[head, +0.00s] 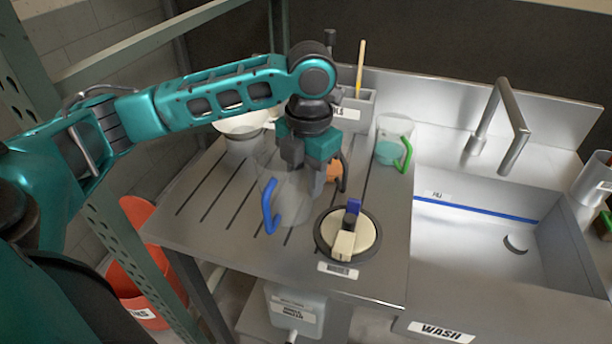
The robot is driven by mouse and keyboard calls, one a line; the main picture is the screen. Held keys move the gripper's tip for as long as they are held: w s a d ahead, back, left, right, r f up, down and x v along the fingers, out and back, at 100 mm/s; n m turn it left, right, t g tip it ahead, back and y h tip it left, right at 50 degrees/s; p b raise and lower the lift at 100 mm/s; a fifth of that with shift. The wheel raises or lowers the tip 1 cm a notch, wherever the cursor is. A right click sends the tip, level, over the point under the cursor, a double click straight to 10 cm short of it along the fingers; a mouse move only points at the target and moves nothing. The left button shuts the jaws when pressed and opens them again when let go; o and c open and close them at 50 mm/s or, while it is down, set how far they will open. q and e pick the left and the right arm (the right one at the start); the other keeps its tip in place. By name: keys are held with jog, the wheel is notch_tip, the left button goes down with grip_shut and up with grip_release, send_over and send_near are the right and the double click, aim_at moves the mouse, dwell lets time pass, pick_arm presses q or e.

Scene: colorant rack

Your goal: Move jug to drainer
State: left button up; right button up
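A clear jug with a blue handle (270,206) stands on the grooved drainer (215,200) left of the sink. My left gripper (306,172) points down at the jug's upper right side and overlaps it in the view. The finger gap is partly hidden, so I cannot tell whether it grips the jug. A clear jug with a green handle (404,155) stands at the back right of the drainer, near the sink. An orange item with a dark handle (334,172) is partly hidden behind my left gripper. My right gripper is not in view.
A round dial-like device (364,246) sits at the drainer's front right. A white bowl (240,127) and a grey holder (358,108) with a brush stand at the back. The sink basin (480,240) and tap (508,110) are to the right. The drainer's left part is clear.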

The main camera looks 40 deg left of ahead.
pick_arm(q)
notch_tip(320, 180, up, 12)
jog(key=shift+d, duration=0.25)
jog(key=shift+s, duration=0.1)
dwell(0.6)
